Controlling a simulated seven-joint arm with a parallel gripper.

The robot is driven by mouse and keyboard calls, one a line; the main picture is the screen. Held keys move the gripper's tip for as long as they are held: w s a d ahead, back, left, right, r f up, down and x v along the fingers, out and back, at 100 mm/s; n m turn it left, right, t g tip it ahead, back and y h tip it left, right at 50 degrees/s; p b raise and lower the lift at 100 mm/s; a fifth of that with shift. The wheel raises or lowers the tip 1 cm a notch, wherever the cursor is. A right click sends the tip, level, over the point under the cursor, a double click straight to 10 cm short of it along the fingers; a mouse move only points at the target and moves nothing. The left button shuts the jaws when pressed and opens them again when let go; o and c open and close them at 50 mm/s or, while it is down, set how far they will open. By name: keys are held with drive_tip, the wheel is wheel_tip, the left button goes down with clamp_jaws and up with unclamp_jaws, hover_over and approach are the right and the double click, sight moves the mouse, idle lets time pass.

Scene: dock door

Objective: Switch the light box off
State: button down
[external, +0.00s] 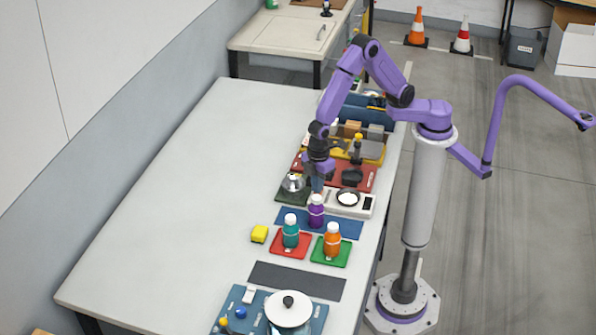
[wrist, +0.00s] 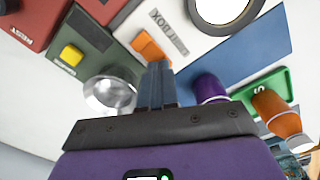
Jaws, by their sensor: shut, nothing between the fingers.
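The light box (external: 365,211) is a flat white box at the table's right side, with a black-rimmed round window (external: 347,198) that looks bright white. In the wrist view, the light box (wrist: 192,18) shows its lettering, part of the window (wrist: 222,8), and an orange switch (wrist: 150,46). My gripper (wrist: 157,72) is shut and empty, its fingertips appearing just beside the orange switch; I cannot tell whether they touch it. In the external view my gripper (external: 317,186) points down at the left end of the light box, and the switch is not discernible there.
A green panel (wrist: 88,38) with a yellow button and a metal dome (wrist: 110,94) lies close to the fingers. A purple bottle (external: 316,212) on a blue mat stands just in front. Teal (external: 290,232) and orange (external: 332,240) bottles stand nearer. The table's left side is clear.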

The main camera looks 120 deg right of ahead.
drive_tip(key=shift+f, duration=0.5)
idle(0.3)
drive_tip(key=shift+r, duration=3.5)
drive_tip(key=s+a+r+n, duration=0.1)
drive_tip(key=s+r+n, duration=0.1)
drive_tip(key=s, duration=0.8)
drive_tip(key=s+a+r+n, duration=0.2)
drive_tip(key=s+r+n, duration=0.1)
drive_tip(key=s, duration=0.7)
drive_tip(key=s+a+r+n, duration=0.1)
drive_tip(key=s+n, duration=0.3)
drive_tip(key=s, duration=0.6)
drive_tip(key=shift+a+r+n, duration=0.3)
drive_tip(key=shift+a+r, duration=0.1)
drive_tip(key=shift+r, duration=0.35)
